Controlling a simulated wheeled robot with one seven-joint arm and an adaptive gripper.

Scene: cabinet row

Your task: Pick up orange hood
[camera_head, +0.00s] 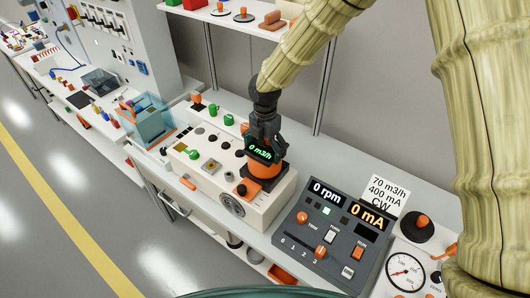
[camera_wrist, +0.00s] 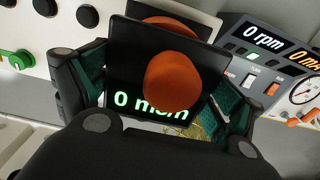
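The orange hood (camera_head: 265,170) stands on the cream box at the centre of the head view, with a small black "0 m3/h" display (camera_head: 259,150) on it. In the wrist view, the rounded orange part (camera_wrist: 172,80) sits in front of the dark display panel (camera_wrist: 135,50). My gripper (camera_head: 264,140) points down right above the hood. Its fingers (camera_wrist: 160,90) show spread at the left and right of the display panel. I see no finger closed on the orange part. The display and palm hide parts of the fingers and hood.
A dark control panel (camera_head: 328,233) with rpm and mA readouts stands right of the cream box (camera_head: 275,205). A dial gauge (camera_head: 405,272) and white sign (camera_head: 386,196) are further right. Green and orange knobs and a clear blue bin (camera_head: 147,122) lie left. A shelf (camera_head: 222,14) is above.

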